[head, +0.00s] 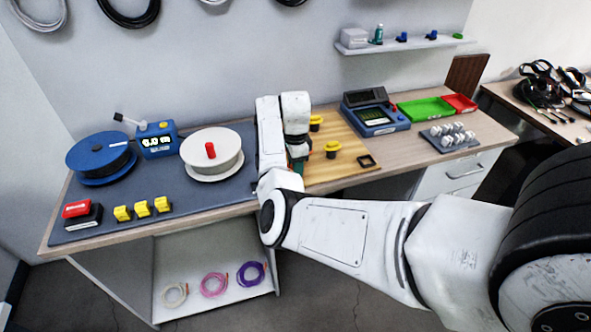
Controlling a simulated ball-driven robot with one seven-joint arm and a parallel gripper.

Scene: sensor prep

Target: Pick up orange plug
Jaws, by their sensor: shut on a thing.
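My gripper (297,168) is at the front left of the wooden board (352,172), low over the bench and mostly hidden behind my own arm. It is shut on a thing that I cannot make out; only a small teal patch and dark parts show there. I see no clearly orange plug anywhere in the head view. Two yellow knob-like pieces with dark bases stand on the board, one farther back (316,121) and one nearer (332,147), both to the right of my gripper.
A white spool (213,165) and a blue spool (100,164) stand on the dark mat at left, with several yellow blocks (142,210) in front. A blue device (376,121), green tray (427,109) and red tray (459,103) stand at right. My arm crosses the bench's front.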

